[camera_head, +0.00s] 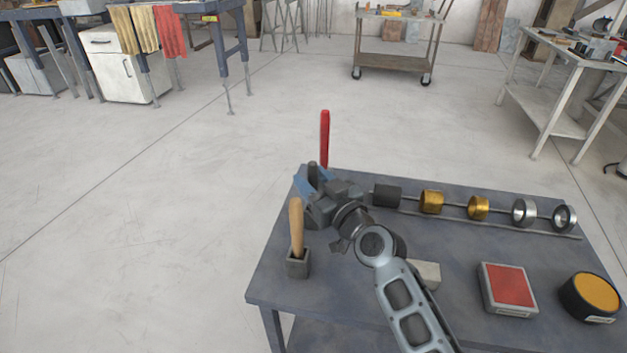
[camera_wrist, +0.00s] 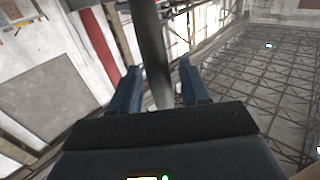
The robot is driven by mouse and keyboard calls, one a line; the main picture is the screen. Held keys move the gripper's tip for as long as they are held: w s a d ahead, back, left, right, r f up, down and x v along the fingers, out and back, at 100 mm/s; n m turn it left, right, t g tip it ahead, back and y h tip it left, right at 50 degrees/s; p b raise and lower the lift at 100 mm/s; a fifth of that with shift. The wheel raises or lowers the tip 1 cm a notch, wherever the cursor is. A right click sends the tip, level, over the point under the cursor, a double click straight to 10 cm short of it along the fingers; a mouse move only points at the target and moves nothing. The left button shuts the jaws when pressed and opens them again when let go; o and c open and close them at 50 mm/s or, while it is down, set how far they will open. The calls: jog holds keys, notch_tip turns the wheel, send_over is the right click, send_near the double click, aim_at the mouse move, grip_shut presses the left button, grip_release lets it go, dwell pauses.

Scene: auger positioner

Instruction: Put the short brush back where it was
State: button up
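A dark grey upright rod (camera_head: 312,171) stands at my gripper (camera_head: 314,184), over the table's far left corner; it may be the short brush's handle. In the wrist view the rod (camera_wrist: 155,48) rises between the two blue fingers of my gripper (camera_wrist: 160,85), with a narrow gap seen on each side. The rod's lower end is hidden. A wooden handle (camera_head: 297,230) stands slightly tilted in a small grey holder (camera_head: 298,263) left of my gripper. A long red handle (camera_head: 325,138) stands upright behind my gripper, its foot hidden. No bristles show.
The grey table (camera_head: 440,255) bears a rail with a dark cylinder (camera_head: 387,195) and several brass and steel rings (camera_head: 478,208). A red-topped box (camera_head: 508,287) and a round yellow-topped tin (camera_head: 594,294) stand front right. A pale block (camera_head: 426,273) is partly behind my arm.

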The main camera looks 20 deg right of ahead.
jog(key=shift+o, duration=0.6)
jog(key=shift+r+p, duration=0.25)
jog(key=shift+p, duration=0.05)
jog(key=s+d+b, duration=0.2)
jog(key=s, duration=1)
jog(key=shift+f+b, duration=0.15)
jog(key=shift+b, duration=0.2)
